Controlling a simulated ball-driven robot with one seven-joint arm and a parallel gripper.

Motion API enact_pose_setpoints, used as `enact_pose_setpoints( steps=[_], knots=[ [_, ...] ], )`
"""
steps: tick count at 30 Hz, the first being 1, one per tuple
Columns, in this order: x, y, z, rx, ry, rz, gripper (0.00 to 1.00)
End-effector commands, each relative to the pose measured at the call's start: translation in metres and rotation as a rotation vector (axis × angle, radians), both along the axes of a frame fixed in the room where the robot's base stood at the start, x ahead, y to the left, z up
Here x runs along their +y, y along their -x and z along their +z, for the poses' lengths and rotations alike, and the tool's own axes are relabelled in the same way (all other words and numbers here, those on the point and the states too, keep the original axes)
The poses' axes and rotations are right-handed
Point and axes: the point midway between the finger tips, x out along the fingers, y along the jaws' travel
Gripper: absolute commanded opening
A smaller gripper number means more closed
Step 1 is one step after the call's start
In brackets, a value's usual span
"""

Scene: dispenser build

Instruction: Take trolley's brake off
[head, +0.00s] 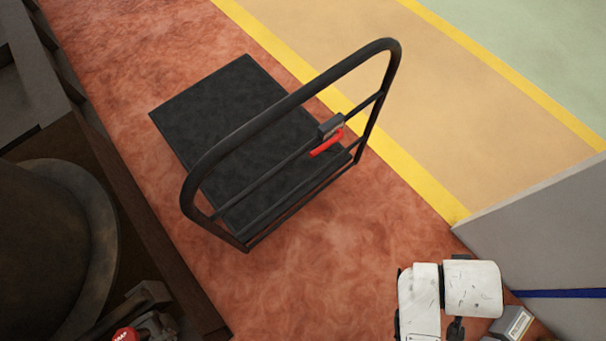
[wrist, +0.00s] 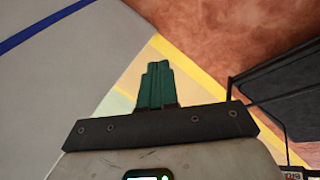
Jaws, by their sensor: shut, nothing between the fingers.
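The trolley (head: 220,110) stands on the reddish floor in the head view, with a flat black deck and a tall black tube handle (head: 270,114). A red brake lever (head: 327,143) sits below a small grey box (head: 331,126) on the handle's crossbar. Part of the trolley's dark frame (wrist: 275,78) shows at the right edge of the wrist view. My gripper (wrist: 157,68) has green fingers, shut and empty, well apart from the trolley. In the head view my white arm is at the bottom right, and the fingers are not visible there.
A grey wall panel (head: 545,235) with a blue stripe stands at the right, near my arm. A dark bench with a large round drum (head: 50,250) lies along the left. A small box (head: 513,322) is at the bottom right. The floor around the trolley is clear.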

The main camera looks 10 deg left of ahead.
Motion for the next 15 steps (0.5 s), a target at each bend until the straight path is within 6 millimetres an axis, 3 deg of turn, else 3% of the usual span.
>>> enact_pose_setpoints(
  steps=[1,5,8,12,15],
  knots=[
    [0.005,-0.018,-0.029,-0.029,0.103,0.067,0.0],
    [0.027,-0.061,-0.043,-0.142,0.371,0.229,0.0],
    [0.063,-0.091,-0.048,-0.252,0.569,0.378,0.0],
    [0.142,-0.117,-0.053,-0.442,0.829,0.615,0.0],
    [0.211,-0.118,-0.057,-0.592,0.993,0.79,0.0]
  ],
)
